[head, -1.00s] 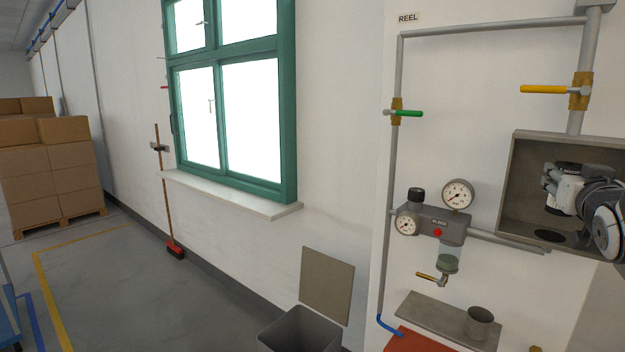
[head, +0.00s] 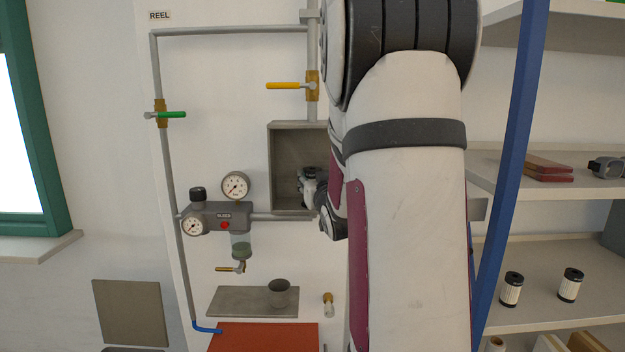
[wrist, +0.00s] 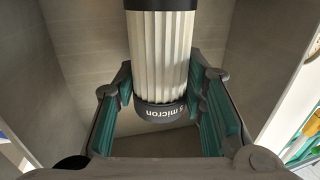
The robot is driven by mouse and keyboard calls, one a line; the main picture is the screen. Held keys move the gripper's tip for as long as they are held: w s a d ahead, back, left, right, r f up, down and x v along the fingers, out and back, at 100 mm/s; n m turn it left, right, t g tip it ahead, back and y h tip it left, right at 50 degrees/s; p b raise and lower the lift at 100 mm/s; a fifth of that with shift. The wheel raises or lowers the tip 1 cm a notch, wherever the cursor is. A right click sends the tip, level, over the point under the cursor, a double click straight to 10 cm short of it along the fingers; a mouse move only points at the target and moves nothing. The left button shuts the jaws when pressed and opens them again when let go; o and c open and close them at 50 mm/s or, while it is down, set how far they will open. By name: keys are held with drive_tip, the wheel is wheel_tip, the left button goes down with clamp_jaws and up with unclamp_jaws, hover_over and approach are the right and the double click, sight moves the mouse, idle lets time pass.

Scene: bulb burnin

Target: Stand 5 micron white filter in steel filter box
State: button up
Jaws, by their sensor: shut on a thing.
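The filter (wrist: 160,55) shows in the wrist view as a white pleated cylinder with dark end caps; its near cap reads "micron", with the figure before it partly turned away. My gripper (wrist: 165,100) is shut on it, a teal-padded finger on each side. The steel filter box (head: 283,131) is a grey open-fronted box on the wall in the head view. My gripper (head: 309,182) is inside its opening there, and the box's grey walls (wrist: 70,50) surround the filter in the wrist view. The filter is not discernible in the head view. Whether it touches the box floor cannot be told.
My arm covers the box's right side. A pressure gauge (head: 235,186) and regulator (head: 236,215) sit left of the box, a yellow-handled valve (head: 284,86) above. A grey ledge with a cup (head: 280,293) is below. Shelves on the right hold two black-capped white filters (head: 511,290).

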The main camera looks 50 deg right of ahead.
drive_tip(key=shift+f, duration=0.1)
drive_tip(key=o, duration=1.2)
drive_tip(key=shift+f, duration=0.1)
